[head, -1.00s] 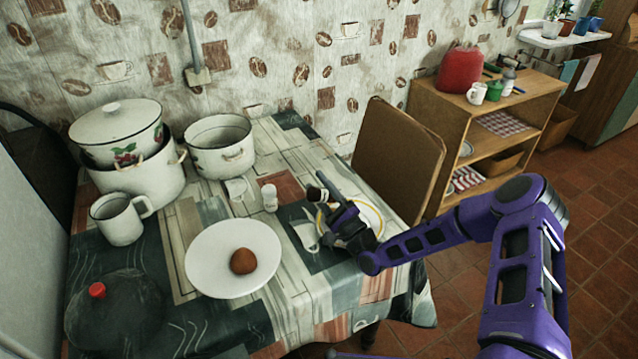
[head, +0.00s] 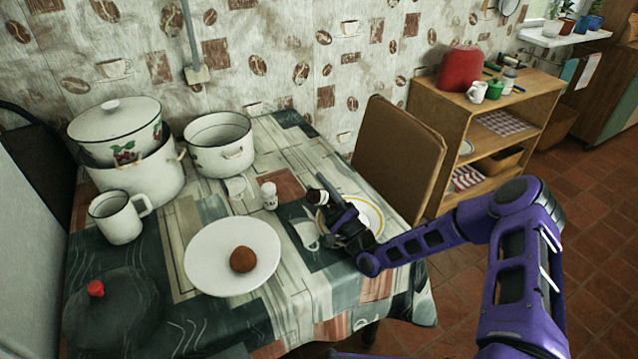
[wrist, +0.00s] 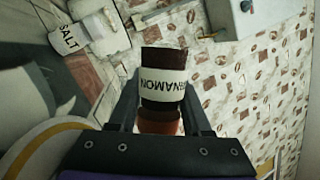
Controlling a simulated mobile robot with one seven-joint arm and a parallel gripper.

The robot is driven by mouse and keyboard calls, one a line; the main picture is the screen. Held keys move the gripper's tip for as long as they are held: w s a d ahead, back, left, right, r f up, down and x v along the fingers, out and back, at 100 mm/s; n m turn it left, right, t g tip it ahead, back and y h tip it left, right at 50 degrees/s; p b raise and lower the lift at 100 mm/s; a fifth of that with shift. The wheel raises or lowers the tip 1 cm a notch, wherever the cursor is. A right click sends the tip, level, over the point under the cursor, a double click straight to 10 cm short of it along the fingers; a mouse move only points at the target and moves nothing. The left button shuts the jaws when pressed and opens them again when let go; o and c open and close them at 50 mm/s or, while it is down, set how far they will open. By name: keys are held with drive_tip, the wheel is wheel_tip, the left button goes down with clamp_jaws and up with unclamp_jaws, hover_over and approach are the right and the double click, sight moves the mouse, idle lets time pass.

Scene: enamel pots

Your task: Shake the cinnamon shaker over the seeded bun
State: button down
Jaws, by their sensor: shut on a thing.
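The cinnamon shaker (wrist: 163,88) is dark with a white label and is held between the fingers of my gripper (wrist: 165,118) in the wrist view. In the head view my gripper (head: 338,215) is above the yellow-rimmed plate, with the shaker (head: 317,197) showing at its upper left end. The seeded bun (head: 243,259) is round and brown and sits on a large white plate (head: 205,250), to the left of the gripper and apart from it. Seeds are too small to make out.
A white salt shaker (head: 269,196) stands between the bun's plate and my gripper; it also shows in the wrist view (wrist: 66,40). Enamel pots (head: 220,150), a mug (head: 119,218) and a dark lid (head: 115,312) stand on the left. A chair (head: 398,160) is behind the yellow-rimmed plate (head: 373,208).

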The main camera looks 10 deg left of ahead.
wheel_tip(320, 180, up, 4)
wheel_tip(320, 180, down, 4)
drive_tip(key=shift+s+f, duration=0.1)
drive_tip(key=shift+s, duration=0.05)
drive_tip(key=shift+w, duration=0.2)
wheel_tip(320, 180, up, 6)
wheel_tip(320, 180, down, 6)
drive_tip(key=shift+f, duration=0.1)
drive_tip(key=shift+s+r, duration=0.1)
drive_tip(key=shift+r, duration=0.1)
